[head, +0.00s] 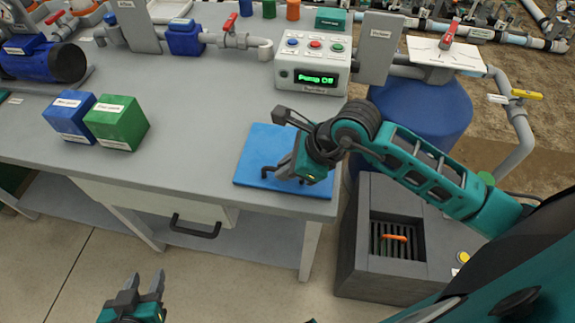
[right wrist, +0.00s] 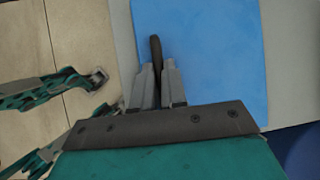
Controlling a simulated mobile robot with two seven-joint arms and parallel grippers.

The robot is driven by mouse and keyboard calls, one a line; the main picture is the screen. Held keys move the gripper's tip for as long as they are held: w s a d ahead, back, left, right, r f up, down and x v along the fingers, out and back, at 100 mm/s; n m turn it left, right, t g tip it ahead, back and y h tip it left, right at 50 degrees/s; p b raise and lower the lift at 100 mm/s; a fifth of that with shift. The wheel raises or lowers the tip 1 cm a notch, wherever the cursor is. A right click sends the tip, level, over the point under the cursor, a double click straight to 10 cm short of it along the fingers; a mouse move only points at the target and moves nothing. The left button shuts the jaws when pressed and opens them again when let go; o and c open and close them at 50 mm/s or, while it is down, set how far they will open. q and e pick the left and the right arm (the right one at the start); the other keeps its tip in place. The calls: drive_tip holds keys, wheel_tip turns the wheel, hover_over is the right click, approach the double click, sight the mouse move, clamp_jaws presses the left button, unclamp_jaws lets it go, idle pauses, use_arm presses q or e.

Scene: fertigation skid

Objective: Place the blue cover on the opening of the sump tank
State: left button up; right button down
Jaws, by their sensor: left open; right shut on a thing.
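The blue cover (head: 262,142) is a flat slab lying on the bench's front right corner. My right gripper (head: 281,172) is over it, shut on its dark handle (right wrist: 156,47). In the right wrist view the blue cover (right wrist: 210,50) fills the middle, with the handle between the fingers. The sump tank (head: 437,232) is the dark grey box on the floor right of the bench. Its opening (head: 388,262) is uncovered and shows a slatted grate with an orange object on it. My left gripper (head: 146,282) is open and empty in front of the bench.
The grey bench (head: 195,100) carries a blue box (head: 68,118), a green box (head: 117,123) and a control box reading "Pump Off" (head: 313,63). A blue barrel (head: 425,105) and grey pipe (head: 520,140) stand behind the tank. A drawer handle (head: 195,230) juts from the bench front.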

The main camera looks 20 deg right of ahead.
drive_tip(key=c, duration=1.2)
unclamp_jaws()
